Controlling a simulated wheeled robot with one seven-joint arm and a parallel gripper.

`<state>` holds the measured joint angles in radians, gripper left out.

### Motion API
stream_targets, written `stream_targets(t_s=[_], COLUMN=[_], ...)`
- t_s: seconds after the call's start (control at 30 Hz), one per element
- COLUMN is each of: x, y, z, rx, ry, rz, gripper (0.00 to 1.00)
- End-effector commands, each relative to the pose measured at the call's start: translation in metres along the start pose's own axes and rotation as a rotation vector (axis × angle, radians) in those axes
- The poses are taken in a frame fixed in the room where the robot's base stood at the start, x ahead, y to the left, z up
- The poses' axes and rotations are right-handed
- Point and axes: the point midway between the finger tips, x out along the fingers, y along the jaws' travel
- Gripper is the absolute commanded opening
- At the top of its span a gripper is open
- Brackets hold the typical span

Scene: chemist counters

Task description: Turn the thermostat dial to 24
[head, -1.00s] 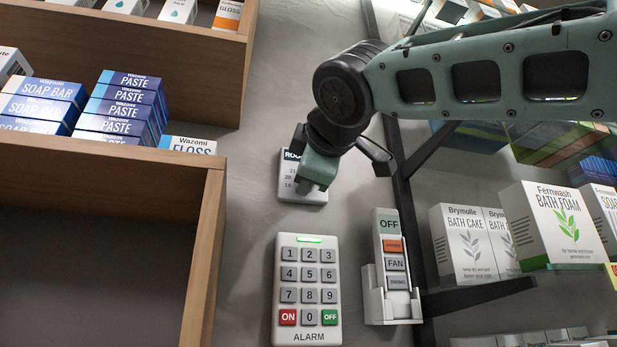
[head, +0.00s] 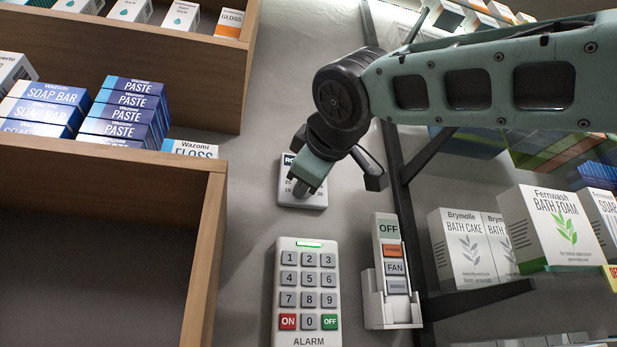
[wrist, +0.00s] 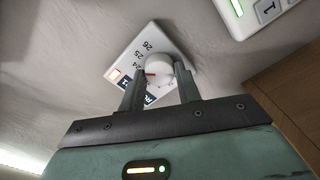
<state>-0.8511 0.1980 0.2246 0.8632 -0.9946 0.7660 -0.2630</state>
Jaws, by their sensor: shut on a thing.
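The thermostat (head: 310,203) is a pale plate on the wall, partly hidden behind my gripper (head: 301,190) in the head view. I cannot tell exactly which number the mark meets. My gripper (wrist: 158,74) has one finger on either side of the dial and is shut on it.
An alarm keypad (head: 306,265) is on the wall just below the thermostat. A fan remote (head: 392,262) sits in a white holder to the right. A wooden shelf (head: 205,255) juts out at left, and a black shelf bracket (head: 480,297) stands at right.

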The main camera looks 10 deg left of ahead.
Motion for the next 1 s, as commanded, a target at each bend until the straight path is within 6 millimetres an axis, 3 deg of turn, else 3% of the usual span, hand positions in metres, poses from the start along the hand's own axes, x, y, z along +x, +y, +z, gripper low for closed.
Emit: stream_targets(t_s=[0.03,0.07,0.1,0.13,0.43,0.57,1.0], x=[0.000,0.000,0.001,0.001,-0.001,-0.012,-0.109], y=[-0.001,-0.001,-0.001,-0.001,-0.001,-0.001,-0.002], z=[0.001,0.001,0.001,0.001,0.000,0.000,0.001], rx=[-0.001,-0.001,-0.001,-0.001,-0.001,-0.001,0.000], ry=[-0.003,-0.003,-0.003,-0.003,-0.001,0.002,0.001], rz=[-0.002,-0.002,-0.002,-0.002,0.000,0.001,0.000], gripper=[0.10,0.39,0.50,0.55,0.55,0.55,0.55])
